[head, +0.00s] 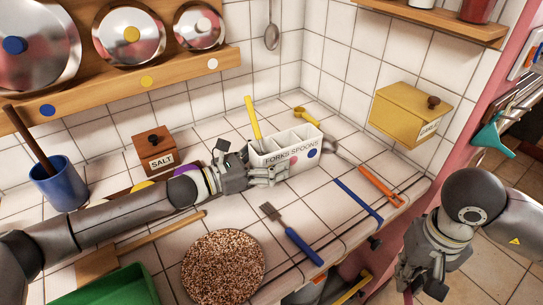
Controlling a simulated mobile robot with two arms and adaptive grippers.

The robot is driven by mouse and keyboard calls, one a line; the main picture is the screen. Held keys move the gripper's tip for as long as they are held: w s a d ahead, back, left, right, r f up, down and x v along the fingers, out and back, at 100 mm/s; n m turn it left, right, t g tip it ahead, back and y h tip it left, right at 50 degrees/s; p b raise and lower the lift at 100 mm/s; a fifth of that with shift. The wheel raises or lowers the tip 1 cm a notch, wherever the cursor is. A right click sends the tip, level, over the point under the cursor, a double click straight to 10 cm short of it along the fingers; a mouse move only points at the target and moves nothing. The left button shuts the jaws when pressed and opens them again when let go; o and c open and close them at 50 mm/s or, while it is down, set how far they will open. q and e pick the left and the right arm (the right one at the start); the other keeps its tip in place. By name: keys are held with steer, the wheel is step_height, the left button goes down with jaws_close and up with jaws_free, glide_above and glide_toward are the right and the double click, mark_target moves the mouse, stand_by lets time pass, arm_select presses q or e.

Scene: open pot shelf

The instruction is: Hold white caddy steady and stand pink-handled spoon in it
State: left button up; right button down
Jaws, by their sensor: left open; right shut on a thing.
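The white caddy (298,153), labelled FORKS SPOONS, stands upright on the tiled counter near the back corner. A yellow-handled utensil (252,117) rises at its left end. My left gripper (266,174) is open at the caddy's left front, its fingers close against the lower front; I cannot tell whether they touch. My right gripper (407,282) is low at the right, beyond the counter's front edge and well away from the caddy. I cannot make out a pink-handled spoon for certain.
A round speckled mat (223,265), green tray (107,291), salt box (155,150) and blue pot (60,186) stand leftward. A yellow garlic box (405,116) hangs right.

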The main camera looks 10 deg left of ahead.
arm_select(q)
steer(key=shift+c, duration=0.2)
steer(key=c, duration=1.2)
arm_select(e)
steer(key=w+a+r+t, duration=0.1)
steer(key=w+a, duration=0.2)
steer(key=w+a+r+n+t, duration=0.1)
steer(key=w+a+r, duration=0.1)
steer(key=w, duration=0.2)
steer(key=w+a+r+n+t, duration=0.1)
steer(key=w+a, duration=0.2)
steer(key=shift+w+a+r+t+y, duration=0.15)
steer(key=shift+a+r+t+y, duration=0.1)
steer(key=shift+a+t+y, duration=0.1)
steer(key=w+a+r+n+t+y, duration=0.2)
steer(key=w+a+r, duration=0.3)
steer(key=r, duration=0.3)
steer(key=w+a+r+n+t+y, duration=0.2)
steer(key=w+a+r+y, duration=0.2)
steer(key=a+r, duration=0.4)
steer(key=w+a+r+n+t+y, duration=0.2)
steer(key=w+a+r+n+y, duration=0.1)
steer(key=w+a+r, duration=0.4)
steer(key=shift+a+r+t+y, duration=0.15)
steer(key=shift+r+t+y, duration=0.2)
steer(key=shift+r, duration=0.5)
